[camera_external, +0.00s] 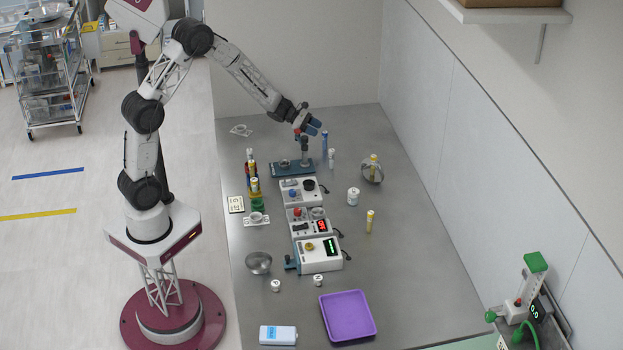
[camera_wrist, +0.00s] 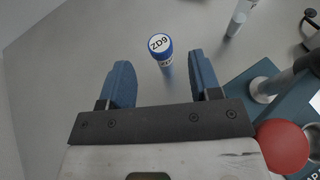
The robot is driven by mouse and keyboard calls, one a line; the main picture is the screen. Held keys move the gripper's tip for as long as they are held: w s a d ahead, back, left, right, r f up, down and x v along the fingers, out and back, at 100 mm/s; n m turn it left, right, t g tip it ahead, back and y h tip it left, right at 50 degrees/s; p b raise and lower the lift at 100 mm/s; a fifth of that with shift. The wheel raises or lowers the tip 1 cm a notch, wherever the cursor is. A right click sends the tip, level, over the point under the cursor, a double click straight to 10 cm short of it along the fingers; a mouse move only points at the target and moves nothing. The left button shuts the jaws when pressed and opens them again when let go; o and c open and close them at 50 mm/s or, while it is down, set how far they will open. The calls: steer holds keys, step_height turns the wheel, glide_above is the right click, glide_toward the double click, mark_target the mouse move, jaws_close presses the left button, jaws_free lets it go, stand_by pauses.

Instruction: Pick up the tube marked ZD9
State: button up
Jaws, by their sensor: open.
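The tube marked ZD9 (camera_wrist: 162,50) stands upright on the grey table, with a blue body and a white cap top that carries the black letters. In the external view it is the slim blue tube (camera_external: 325,143) near the back of the table. My gripper (camera_wrist: 160,82) has two blue fingers spread apart, with nothing between them. In the wrist view the tube is beyond the fingertips, about midway between them. In the external view my gripper (camera_external: 316,127) hangs above and just left of the tube, tilted.
A white-capped tube (camera_external: 332,158) stands close by. A blue-based stand (camera_external: 292,169) with a post is just left of it. Devices (camera_external: 318,254), a purple tray (camera_external: 348,316) and a metal bowl (camera_external: 259,263) lie nearer the front. The table's right side is mostly free.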

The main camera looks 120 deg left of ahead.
mark_target(325, 132)
steer(key=shift+x, duration=2.55)
steer(key=shift+c, duration=0.5)
jaws_close()
steer(key=shift+r, duration=5.05)
